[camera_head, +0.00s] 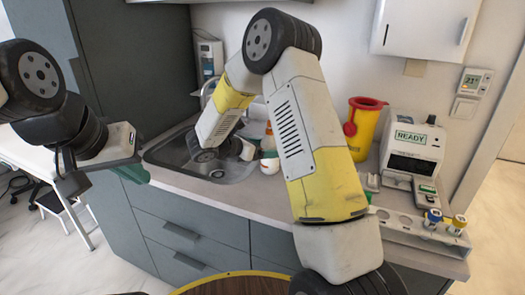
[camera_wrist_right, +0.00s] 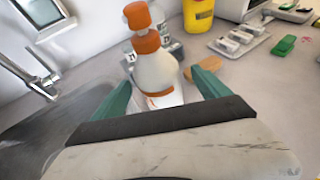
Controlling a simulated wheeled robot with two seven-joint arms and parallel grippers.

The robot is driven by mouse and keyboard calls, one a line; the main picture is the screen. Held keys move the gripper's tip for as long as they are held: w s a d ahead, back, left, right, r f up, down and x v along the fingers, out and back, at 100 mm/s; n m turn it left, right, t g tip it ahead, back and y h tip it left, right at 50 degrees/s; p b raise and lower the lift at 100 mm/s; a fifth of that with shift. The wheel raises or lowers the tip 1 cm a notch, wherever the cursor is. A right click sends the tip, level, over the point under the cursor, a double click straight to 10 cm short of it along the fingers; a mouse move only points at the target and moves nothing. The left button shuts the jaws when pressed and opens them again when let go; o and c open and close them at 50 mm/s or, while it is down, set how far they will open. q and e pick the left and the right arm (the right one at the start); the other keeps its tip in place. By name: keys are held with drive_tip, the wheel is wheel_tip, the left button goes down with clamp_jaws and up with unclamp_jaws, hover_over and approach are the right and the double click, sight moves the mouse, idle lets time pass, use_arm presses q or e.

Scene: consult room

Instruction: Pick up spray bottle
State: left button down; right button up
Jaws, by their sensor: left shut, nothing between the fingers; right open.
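The spray bottle (camera_wrist_right: 157,73) is white with an orange collar and top. In the right wrist view it stands between the two green fingers of my right gripper (camera_wrist_right: 162,80), which are open with a gap on each side. In the head view the bottle (camera_head: 269,158) stands on the counter just right of the sink, partly hidden by my right arm. My right gripper (camera_head: 244,150) is beside it there, its fingers mostly hidden. My left gripper (camera_head: 134,173) is shut and empty, left of the sink and far from the bottle.
The sink (camera_head: 215,172) and its faucet (camera_wrist_right: 42,85) are left of the bottle. Small vials (camera_wrist_right: 173,50) stand close behind it. A yellow container with a red lid (camera_head: 362,128), a white analyzer (camera_head: 412,145) and a tube rack (camera_head: 415,228) are to the right.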

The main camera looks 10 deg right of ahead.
drive_tip(key=x, duration=0.6)
drive_tip(key=shift+w+a+f, duration=0.1)
drive_tip(key=shift+f, duration=0.05)
clamp_jaws()
